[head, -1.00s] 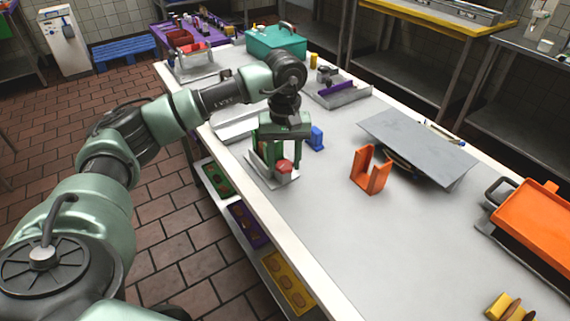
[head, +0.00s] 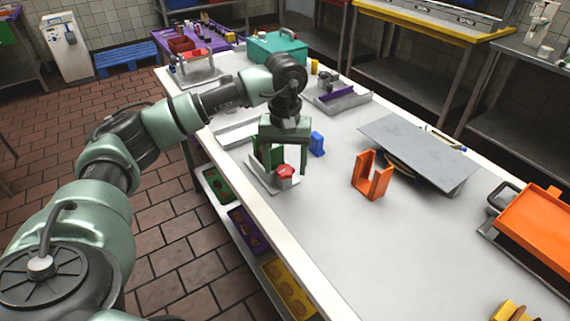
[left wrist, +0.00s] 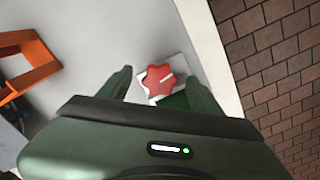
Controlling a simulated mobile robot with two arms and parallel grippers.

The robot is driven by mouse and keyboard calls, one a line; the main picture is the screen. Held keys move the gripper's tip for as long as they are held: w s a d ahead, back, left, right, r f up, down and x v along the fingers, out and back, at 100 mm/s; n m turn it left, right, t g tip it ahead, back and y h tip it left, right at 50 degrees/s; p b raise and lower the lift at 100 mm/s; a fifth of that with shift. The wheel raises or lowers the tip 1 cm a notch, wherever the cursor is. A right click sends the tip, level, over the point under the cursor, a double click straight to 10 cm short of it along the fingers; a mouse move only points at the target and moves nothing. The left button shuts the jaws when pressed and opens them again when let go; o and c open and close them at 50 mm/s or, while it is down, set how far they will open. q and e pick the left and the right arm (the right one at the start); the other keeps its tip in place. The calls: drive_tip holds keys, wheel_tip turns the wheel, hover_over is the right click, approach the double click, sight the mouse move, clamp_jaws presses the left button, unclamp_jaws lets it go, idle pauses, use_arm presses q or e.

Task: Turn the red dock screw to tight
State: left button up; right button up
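The red dock screw (head: 285,171) is a lobed red knob on a light grey dock (head: 268,184) near the table's left edge. In the left wrist view the knob (left wrist: 160,82) has a short white line on its top. My left gripper (head: 282,168) points down over the dock with its green fingers apart. In the left wrist view the fingers stand on either side of the knob, with gaps showing. Part of the dock is hidden behind the fingers. My right gripper is in neither view.
A blue piece (head: 317,144) stands just right of the dock. An orange bracket (head: 372,178) and a tilted grey plate (head: 415,148) lie farther right. A grey tray with a purple part (head: 337,92) is behind. The table's front middle is clear.

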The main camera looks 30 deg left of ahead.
sight(285, 171)
use_arm(q)
wheel_tip(285, 171, up, 8)
drive_tip(key=shift+f+b, duration=0.1)
drive_tip(key=shift+b, duration=0.3)
idle(0.6)
